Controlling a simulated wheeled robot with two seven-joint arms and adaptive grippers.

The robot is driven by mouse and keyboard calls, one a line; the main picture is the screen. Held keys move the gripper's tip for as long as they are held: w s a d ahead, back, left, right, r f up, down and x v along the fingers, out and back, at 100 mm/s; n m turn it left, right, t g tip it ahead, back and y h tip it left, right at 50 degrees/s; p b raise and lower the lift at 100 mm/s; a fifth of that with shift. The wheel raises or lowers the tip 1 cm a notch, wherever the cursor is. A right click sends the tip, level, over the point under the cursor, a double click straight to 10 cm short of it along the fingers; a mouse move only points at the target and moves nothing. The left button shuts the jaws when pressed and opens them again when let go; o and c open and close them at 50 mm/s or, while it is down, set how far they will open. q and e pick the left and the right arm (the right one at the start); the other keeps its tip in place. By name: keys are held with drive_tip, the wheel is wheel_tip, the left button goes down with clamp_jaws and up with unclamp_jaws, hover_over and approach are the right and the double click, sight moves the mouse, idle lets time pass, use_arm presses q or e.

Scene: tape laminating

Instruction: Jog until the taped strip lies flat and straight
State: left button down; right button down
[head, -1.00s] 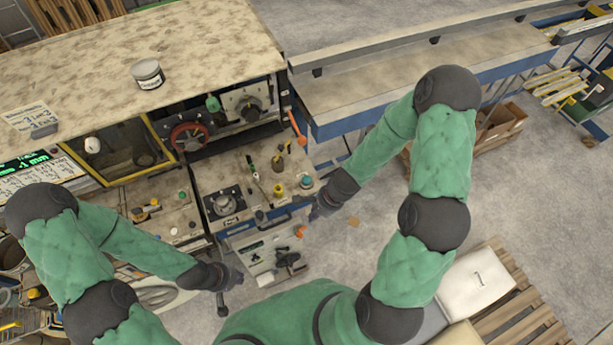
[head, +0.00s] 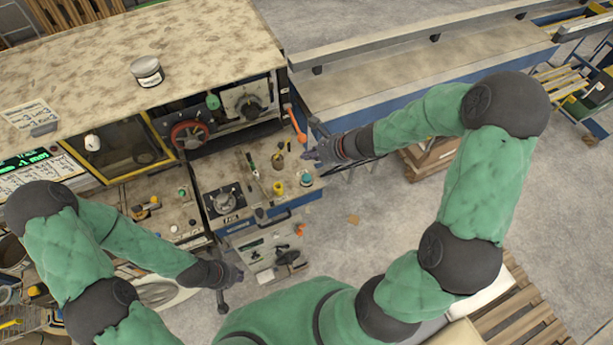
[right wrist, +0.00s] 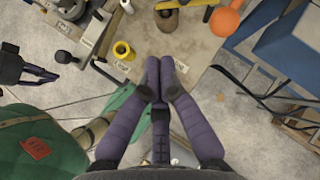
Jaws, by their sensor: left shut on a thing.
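The machine has a red handwheel (head: 188,134) and a lever with an orange ball (head: 302,138), which also shows in the right wrist view (right wrist: 224,22). A taped strip cannot be made out in either view. My left gripper (head: 238,274) is at the machine's front, shut by a dark rod with a knob (head: 222,303); its own fingers hide the grip. My right gripper (head: 308,154) is close to the orange ball lever, over the right edge of the small worktop. In the right wrist view its fingertips (right wrist: 160,68) are together, with nothing seen between them.
The small worktop (head: 240,175) carries a yellow ring (right wrist: 123,50) and several small tools. A lower panel (head: 262,245) sits at its front. A can (head: 147,72) stands on the machine top.

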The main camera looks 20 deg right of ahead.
drive_tip(key=shift+f, duration=0.15)
drive_tip(key=b, duration=0.6)
hover_over(309, 178)
wheel_tip(309, 178, down, 7)
drive_tip(key=shift+f, duration=0.1)
drive_tip(key=shift+f+b, duration=0.7)
drive_tip(key=shift+b, duration=0.2)
idle(0.4)
drive_tip(key=shift+f+b, duration=0.4)
drive_tip(key=shift+b, duration=0.1)
